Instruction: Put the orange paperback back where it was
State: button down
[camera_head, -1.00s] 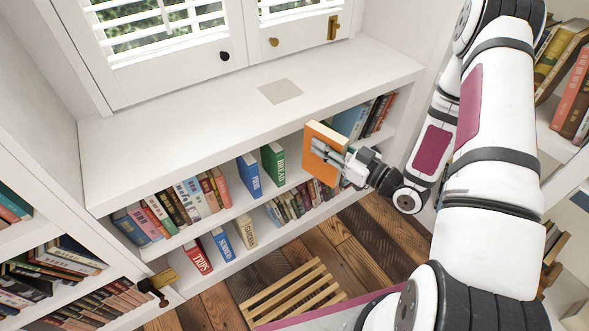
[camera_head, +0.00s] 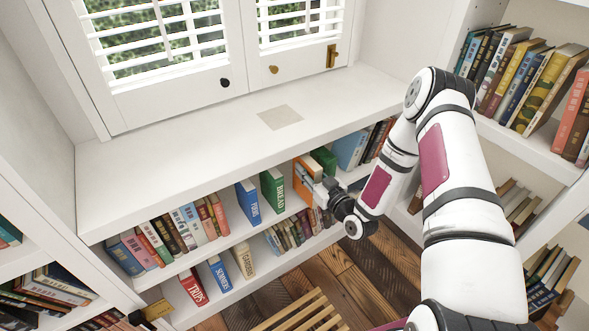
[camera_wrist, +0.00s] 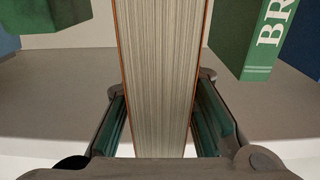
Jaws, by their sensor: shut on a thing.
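The orange paperback (camera_head: 303,169) is upright at the front of the upper shelf, between the green BREAD book (camera_head: 272,190) and another green book (camera_head: 324,160). My gripper (camera_head: 322,185) is shut on it from the room side. In the wrist view the paperback's pale page edges (camera_wrist: 158,80) stand between my two fingers (camera_wrist: 160,110). There the BREAD book (camera_wrist: 265,45) is on the right and the dark green book (camera_wrist: 45,15) on the left, with visible gaps on both sides. Whether the paperback's bottom touches the shelf cannot be told.
The blue FUNGI-like book (camera_head: 248,201) stands left of BREAD. Blue books (camera_head: 349,148) stand further right. The white window-seat top (camera_head: 200,150) overhangs this shelf. A lower shelf holds several books, including TRIPS (camera_head: 193,287). A slatted wooden piece (camera_head: 300,312) is on the floor.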

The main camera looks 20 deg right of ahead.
jog(key=w+a+f+b, duration=0.2)
jog(key=w+f, duration=0.1)
jog(key=w, duration=0.3)
jog(key=shift+w+f+b, duration=0.2)
jog(key=shift+w+b, duration=0.15)
jog(key=shift+a+f, duration=0.1)
jog(key=c, duration=1.3)
grip_release()
jog(key=shift+f, duration=0.1)
jog(key=p+v, duration=0.2)
jog(key=v, duration=1)
jog(key=shift+p, duration=0.35)
